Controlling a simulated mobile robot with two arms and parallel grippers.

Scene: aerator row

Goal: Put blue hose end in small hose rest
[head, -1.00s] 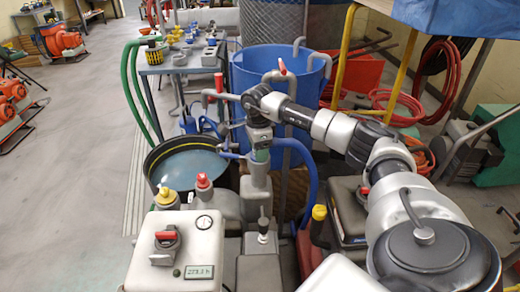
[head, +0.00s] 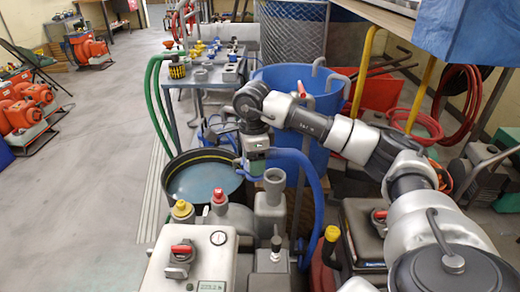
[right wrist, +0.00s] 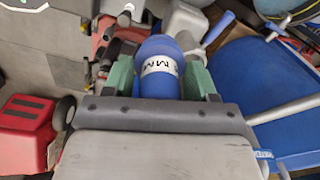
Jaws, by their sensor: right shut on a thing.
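The blue hose end, with a white lettered band (right wrist: 160,66), sits between the green fingers of my right gripper (right wrist: 163,78) in the right wrist view. In the head view my right gripper (head: 254,160) is shut on it, left of an open grey upright pipe (head: 273,190) and near the right rim of a dark round tub. I cannot tell for certain which part is the small hose rest. My left gripper is out of view.
The dark tub (head: 165,163) holds bluish water. A blue drum (head: 270,82) with grey hooks stands behind my arm. A white pump box (head: 197,244) with red and yellow caps is in front. A table with fittings (head: 183,80) and green hoses (head: 153,95) are behind.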

